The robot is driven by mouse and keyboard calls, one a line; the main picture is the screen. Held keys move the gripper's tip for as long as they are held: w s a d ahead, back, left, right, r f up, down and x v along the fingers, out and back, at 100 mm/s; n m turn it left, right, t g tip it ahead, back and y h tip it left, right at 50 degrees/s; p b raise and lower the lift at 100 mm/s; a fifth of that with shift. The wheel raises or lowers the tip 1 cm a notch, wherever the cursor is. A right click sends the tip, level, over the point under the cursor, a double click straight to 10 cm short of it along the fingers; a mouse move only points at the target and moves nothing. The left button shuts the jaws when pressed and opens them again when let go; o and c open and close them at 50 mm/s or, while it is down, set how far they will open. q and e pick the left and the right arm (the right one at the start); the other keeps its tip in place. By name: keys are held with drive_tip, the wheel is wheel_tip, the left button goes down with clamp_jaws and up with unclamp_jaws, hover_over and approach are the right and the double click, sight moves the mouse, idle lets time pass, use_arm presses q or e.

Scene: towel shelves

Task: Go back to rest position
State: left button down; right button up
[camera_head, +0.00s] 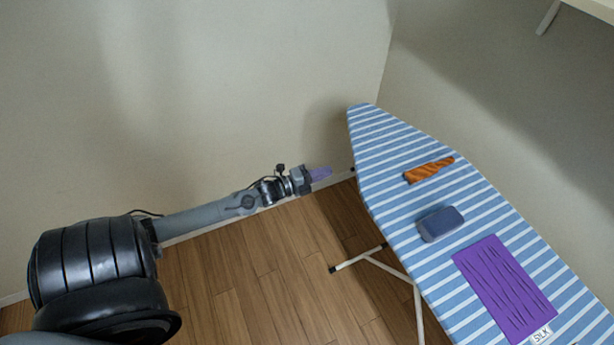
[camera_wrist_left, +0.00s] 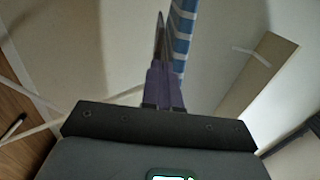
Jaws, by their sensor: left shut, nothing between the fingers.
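My left gripper (camera_head: 320,174) is at the end of my outstretched left arm in the head view, over the floor and to the left of the ironing board (camera_head: 378,147). Its purple fingers are shut with nothing between them, and they also show in the left wrist view (camera_wrist_left: 161,85). The gripper is apart from the board in the head view. The blue-striped board edge (camera_wrist_left: 183,30) shows just beyond the fingertips in the left wrist view. My right gripper is in neither view.
White board legs (camera_head: 385,268) stand on the wooden floor (camera_head: 250,275). A wall (camera_head: 200,90) is behind my arm.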

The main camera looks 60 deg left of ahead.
use_arm(q)
drive_tip(key=s+d+f+n, duration=0.1)
drive_tip(key=s+d+f, duration=0.1)
drive_tip(key=s, duration=0.4)
drive_tip(key=s+d+r+n+g+y, duration=0.2)
drive_tip(key=d+n+g, duration=0.5)
drive_tip(key=d, duration=1.3)
drive_tip(key=s+d+n+g, duration=0.4)
drive_tip(key=s+n+g, duration=0.45)
drive_tip(key=s, duration=0.45)
wheel_tip(320, 180, up, 27)
drive_tip(key=t+p, duration=0.1)
drive_tip(key=p, duration=2.5)
drive_tip(key=shift+d+n, duration=0.2)
drive_tip(key=shift+n, duration=0.15)
drive_tip(key=shift+w+f, duration=0.1)
